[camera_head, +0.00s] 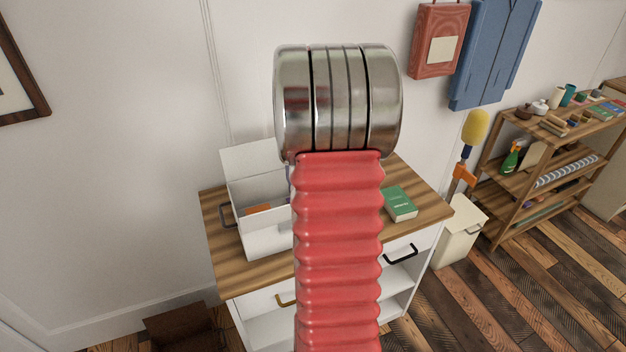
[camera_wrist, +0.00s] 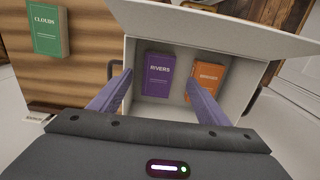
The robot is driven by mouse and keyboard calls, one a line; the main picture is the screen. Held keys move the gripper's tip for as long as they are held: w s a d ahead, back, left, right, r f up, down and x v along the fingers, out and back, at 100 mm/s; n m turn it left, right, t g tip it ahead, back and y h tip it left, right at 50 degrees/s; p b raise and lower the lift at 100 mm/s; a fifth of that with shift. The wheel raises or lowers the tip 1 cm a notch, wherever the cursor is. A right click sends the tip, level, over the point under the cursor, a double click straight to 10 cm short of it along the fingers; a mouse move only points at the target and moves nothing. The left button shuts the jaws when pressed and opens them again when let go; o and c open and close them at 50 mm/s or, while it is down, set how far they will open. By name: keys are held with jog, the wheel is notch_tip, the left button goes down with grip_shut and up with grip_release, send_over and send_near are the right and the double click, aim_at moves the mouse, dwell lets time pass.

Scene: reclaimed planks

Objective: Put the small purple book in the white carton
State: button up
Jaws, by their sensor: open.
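The white carton (camera_head: 266,241) stands open on the wooden cabinet top. It also shows in the wrist view (camera_wrist: 215,28). The small purple book (camera_wrist: 158,75), marked "RIVERS", lies inside the carton, left of an orange book (camera_wrist: 206,82). My gripper (camera_wrist: 160,80) is open above the carton, its two purple fingers apart on either side of the purple book in the picture. I see no finger gripping the book. In the head view my arm hides the gripper and the carton's right part; the orange book (camera_head: 258,209) shows inside.
A green book (camera_head: 399,203), marked "CLOUDS" in the wrist view (camera_wrist: 46,30), lies on the wooden top (camera_head: 238,270) outside the carton. The carton's raised flap (camera_head: 250,158) stands at the back. A white bin (camera_head: 461,230) and a wooden shelf (camera_head: 548,160) stand to the right.

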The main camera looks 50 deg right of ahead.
dwell(0.5)
jog(key=shift+a, duration=0.1)
jog(key=w+a+r+n, duration=0.1)
jog(key=a+r, duration=0.2)
jog(key=a, duration=0.4)
jog(key=w+a+r+n+t, duration=0.1)
jog(key=a+r, duration=0.2)
jog(key=a, duration=0.4)
jog(key=a+r+t+h, duration=0.1)
jog(key=a+r, duration=0.3)
jog(key=a, duration=0.3)
jog(key=shift+w+a+n, duration=0.2)
jog(key=shift+w+n, duration=0.2)
jog(key=s+a+n+t, duration=0.1)
jog(key=s+a, duration=0.2)
jog(key=a, duration=0.3)
jog(key=s+a+n+t, duration=0.1)
jog(key=s+a, duration=0.2)
jog(key=a, duration=0.3)
jog(key=s+a+r+n+t+y, duration=0.1)
jog(key=s+a, duration=0.2)
jog(key=a, duration=0.4)
jog(key=shift+s+t, duration=0.3)
jog(key=shift+s, duration=0.1)
